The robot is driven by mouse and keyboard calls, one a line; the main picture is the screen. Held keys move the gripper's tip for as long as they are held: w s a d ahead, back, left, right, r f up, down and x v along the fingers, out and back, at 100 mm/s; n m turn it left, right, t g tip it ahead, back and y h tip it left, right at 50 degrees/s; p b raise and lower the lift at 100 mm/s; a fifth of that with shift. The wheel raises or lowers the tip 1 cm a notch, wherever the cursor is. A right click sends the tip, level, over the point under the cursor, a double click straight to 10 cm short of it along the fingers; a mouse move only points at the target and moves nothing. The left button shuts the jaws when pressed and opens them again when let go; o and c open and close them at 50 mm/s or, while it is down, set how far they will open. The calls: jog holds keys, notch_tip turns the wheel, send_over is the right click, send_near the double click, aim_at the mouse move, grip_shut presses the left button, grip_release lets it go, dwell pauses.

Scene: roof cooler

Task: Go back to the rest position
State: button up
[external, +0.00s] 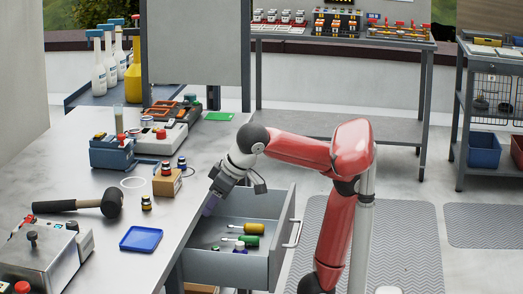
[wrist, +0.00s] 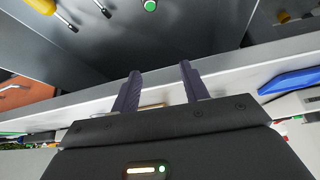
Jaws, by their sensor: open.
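My gripper (external: 211,205) is at the left end of the open drawer (external: 275,268), close to the table edge. In the wrist view, my gripper's two dark fingers (wrist: 158,84) are apart, with nothing held between them. The drawer holds a yellow-handled screwdriver (external: 250,228), a green-handled tool (external: 246,240) and a small white-and-dark item (external: 240,248). In the wrist view the yellow handle (wrist: 42,5) and a round green end (wrist: 150,5) show at the top. My red arm reaches over the drawer from the right.
On the table (external: 60,178) are a blue tray (external: 141,239), a black mallet (external: 112,203), a wooden block (external: 167,182) with small jars, a blue device (external: 112,153) and a metal box (external: 45,255). The drawer's handle (external: 293,233) sticks out to the right. Floor mats lie at right.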

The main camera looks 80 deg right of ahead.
notch_tip(320, 180, up, 7)
jog(key=p, duration=0.3)
jog(key=shift+m, duration=0.3)
jog(key=w+d, duration=0.2)
jog(key=w+d+p, duration=0.1)
jog(key=w+d, duration=0.1)
jog(key=d, duration=0.1)
jog(key=w+d+r, duration=0.1)
jog(key=w+d, duration=0.1)
jog(key=d, duration=0.1)
jog(key=shift+w+p, duration=0.3)
jog(key=shift+w, duration=0.05)
jog(key=w+d+r+m+h+p, duration=0.1)
jog(key=w+d+p, duration=0.2)
jog(key=d, duration=0.9)
jog(key=w+d+r+m+p, duration=0.1)
jog(key=w+d+r+p, duration=0.1)
jog(key=d, duration=1)
jog(key=shift+m+h, duration=0.3)
jog(key=shift+m, duration=0.2)
jog(key=s+d, duration=0.1)
jog(key=d, duration=0.3)
jog(key=s+d+f+p, duration=0.1)
jog(key=d, duration=0.3)
jog(key=s+d+f+p, duration=0.1)
jog(key=d, duration=0.3)
jog(key=shift+s+d+f, duration=0.2)
jog(key=shift+s, duration=0.05)
